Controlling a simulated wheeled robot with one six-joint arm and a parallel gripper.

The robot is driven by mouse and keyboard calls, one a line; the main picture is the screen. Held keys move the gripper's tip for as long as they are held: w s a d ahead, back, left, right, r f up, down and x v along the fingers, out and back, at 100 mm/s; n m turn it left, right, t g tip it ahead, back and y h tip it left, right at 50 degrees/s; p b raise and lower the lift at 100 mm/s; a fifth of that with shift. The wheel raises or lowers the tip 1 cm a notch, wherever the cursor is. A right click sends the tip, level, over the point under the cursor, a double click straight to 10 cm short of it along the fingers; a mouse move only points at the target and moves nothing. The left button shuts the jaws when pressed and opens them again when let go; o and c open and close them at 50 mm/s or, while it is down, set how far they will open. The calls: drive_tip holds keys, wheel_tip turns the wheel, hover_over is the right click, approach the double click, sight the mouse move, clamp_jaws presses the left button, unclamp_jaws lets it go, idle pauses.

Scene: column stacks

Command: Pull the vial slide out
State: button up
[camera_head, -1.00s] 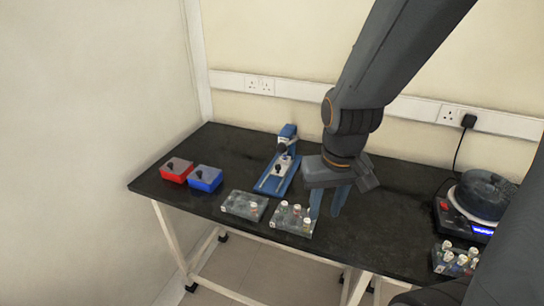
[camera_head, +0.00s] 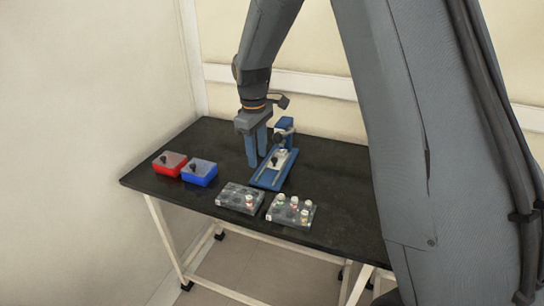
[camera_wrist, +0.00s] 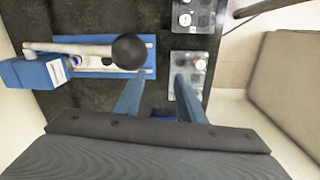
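The blue press device (camera_head: 270,180) stands on the dark table with its upright post at the back. In the wrist view the round black knob (camera_wrist: 129,51) hides part of the slide (camera_wrist: 85,50). My gripper (camera_head: 257,163) points down just left of the device in the head view, its fingers apart with nothing between them. In the wrist view my gripper (camera_wrist: 155,92) is also open, and the knob appears beyond the fingertips, apart from them.
Two vial racks, one (camera_head: 239,199) with a single visible vial and one (camera_head: 291,212) with several, stand near the front edge. My arm hides the table's right side.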

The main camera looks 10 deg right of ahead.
sight(274, 158)
drive_tip(key=w+d+f+n+h+p, duration=0.1)
drive_tip(key=w+d+n+h+p, duration=0.25)
drive_tip(key=w+n, duration=0.6)
drive_tip(key=shift+n+h, duration=0.25)
drive_tip(key=shift+n, duration=0.2)
drive_tip(key=shift+p+x, duration=1.2)
drive_tip(key=shift+x, duration=2.9)
drive_tip(key=shift+s+d, duration=0.1)
drive_tip(key=shift+r, duration=0.1)
clamp_jaws()
